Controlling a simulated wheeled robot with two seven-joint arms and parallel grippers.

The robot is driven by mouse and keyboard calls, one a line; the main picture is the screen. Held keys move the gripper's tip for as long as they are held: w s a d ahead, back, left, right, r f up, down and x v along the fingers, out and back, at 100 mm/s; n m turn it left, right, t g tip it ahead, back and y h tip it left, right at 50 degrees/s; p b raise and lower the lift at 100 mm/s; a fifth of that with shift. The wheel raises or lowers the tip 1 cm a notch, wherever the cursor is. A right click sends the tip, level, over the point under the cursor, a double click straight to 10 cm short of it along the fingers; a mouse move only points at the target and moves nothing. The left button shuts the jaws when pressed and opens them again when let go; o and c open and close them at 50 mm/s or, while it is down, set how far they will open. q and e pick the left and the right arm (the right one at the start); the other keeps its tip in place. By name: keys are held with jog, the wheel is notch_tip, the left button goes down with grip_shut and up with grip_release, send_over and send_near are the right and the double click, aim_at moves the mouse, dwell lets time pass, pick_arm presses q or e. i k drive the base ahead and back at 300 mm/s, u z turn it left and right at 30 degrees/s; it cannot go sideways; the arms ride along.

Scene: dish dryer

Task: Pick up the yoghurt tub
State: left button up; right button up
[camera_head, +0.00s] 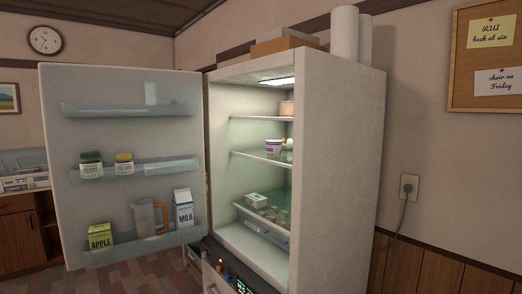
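A small white tub with a purple band (273,146), which looks like the yoghurt tub, stands upright on the middle glass shelf of the open fridge (340,150). Its label is too small to read. A pale round item (288,144) is close beside it on the right, partly hidden by the fridge's side wall. Neither of my grippers is in view.
The fridge door (130,75) stands wide open to the left, holding jars, a jug (145,217), a milk carton (183,208) and an apple carton (100,237). A pinkish container (286,108) is on the shelf above. The middle shelf's left part is clear.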

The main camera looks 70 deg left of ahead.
aim_at(273, 148)
jog(key=u, duration=1.4)
